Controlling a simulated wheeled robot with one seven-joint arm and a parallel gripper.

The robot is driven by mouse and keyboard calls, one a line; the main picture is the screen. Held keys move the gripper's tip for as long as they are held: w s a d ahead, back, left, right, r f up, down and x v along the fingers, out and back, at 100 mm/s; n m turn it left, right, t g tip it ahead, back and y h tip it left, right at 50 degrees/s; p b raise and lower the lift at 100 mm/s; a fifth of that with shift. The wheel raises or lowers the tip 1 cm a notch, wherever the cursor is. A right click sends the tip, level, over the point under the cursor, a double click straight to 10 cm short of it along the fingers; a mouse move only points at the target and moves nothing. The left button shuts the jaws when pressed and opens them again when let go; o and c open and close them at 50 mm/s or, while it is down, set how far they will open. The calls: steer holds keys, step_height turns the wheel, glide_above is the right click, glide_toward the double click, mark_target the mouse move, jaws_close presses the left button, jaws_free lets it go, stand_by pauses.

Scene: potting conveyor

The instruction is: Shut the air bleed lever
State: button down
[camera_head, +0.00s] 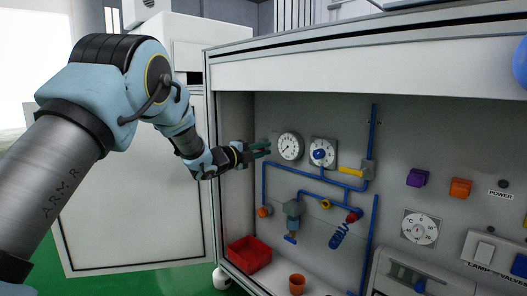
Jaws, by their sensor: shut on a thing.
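My gripper (262,150) reaches into the cabinet at its left side, just left of the round white gauge (290,146). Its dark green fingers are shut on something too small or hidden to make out. No label reading air bleed is legible, so I cannot tell which lever it is. A yellow lever (350,171) lies nearly level by the right vertical blue pipe, below and right of the gripper. A small yellow handle (326,204) and a red part (352,216) sit lower on the blue piping. An orange knob (264,211) is at the lower left pipe end.
A dial with a blue knob (319,154) is right of the gauge. A red bin (249,253) and an orange pot (297,284) stand on the cabinet floor. The cabinet's left frame (212,170) stands close to my forearm.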

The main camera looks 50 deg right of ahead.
steer(key=shift+f, duration=0.1)
steer(key=c, duration=0.8)
jaws_free()
steer(key=a+p, duration=0.1)
steer(key=a, duration=0.2)
steer(key=a+p, duration=0.1)
steer(key=a, duration=0.3)
steer(key=a+p, duration=0.1)
steer(key=a, duration=0.2)
steer(key=shift+w+a, duration=0.3)
steer(key=shift+a, duration=0.1)
